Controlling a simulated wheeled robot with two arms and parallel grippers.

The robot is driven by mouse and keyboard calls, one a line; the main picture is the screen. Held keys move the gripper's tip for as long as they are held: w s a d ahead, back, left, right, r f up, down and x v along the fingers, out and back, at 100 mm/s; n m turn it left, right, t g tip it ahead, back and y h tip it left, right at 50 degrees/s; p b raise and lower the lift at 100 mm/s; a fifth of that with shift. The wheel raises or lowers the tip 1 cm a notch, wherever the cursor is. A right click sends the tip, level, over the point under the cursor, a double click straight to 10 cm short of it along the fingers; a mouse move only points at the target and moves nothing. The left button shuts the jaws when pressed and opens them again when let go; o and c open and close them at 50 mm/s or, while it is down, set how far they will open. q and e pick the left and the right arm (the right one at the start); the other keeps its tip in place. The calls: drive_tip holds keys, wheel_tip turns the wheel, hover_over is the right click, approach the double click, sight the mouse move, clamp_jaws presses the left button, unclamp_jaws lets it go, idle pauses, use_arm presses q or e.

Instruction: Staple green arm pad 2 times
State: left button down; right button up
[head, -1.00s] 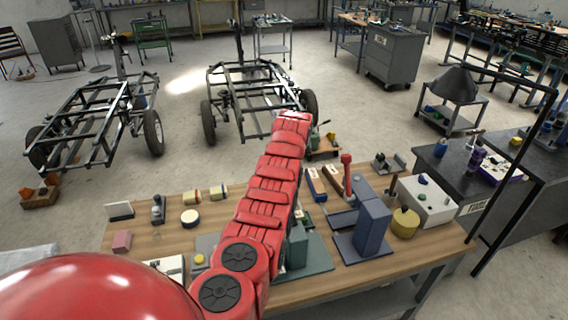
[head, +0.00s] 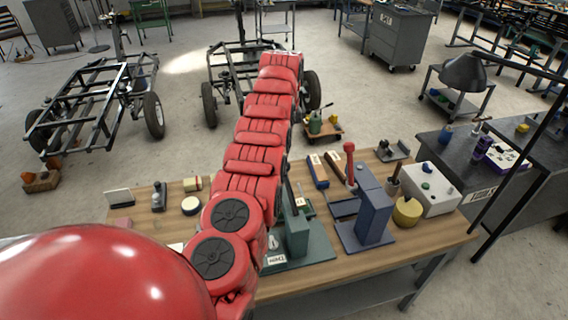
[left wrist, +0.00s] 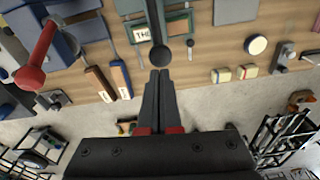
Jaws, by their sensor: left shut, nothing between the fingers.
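The green arm press (head: 295,235) stands on a green base with a white label at the front middle of the table, partly hidden behind my left arm in the head view. In the left wrist view its green parts (left wrist: 176,24) show at the top, with a dark lever ending in a black ball (left wrist: 160,55). My left gripper (left wrist: 159,74) is shut and empty, its fingertips just below that ball in the picture; I cannot tell whether they touch it. The head view does not show this gripper. I cannot make out a pad. My right gripper is not in view.
A blue press (head: 370,215) with a red-knobbed lever (head: 349,160) stands right of the green one. A yellow cylinder (head: 407,211) and a white box (head: 428,188) are farther right. Two long handled tools (head: 317,170) lie behind. Small blocks lie left on the wooden table (head: 330,270).

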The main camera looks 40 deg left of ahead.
use_arm(q)
drive_tip(key=shift+w+a+f, duration=0.1)
drive_tip(key=shift+f, duration=1.5)
drive_tip(key=shift+w+a+f, duration=0.1)
drive_tip(key=shift+f, duration=1.45)
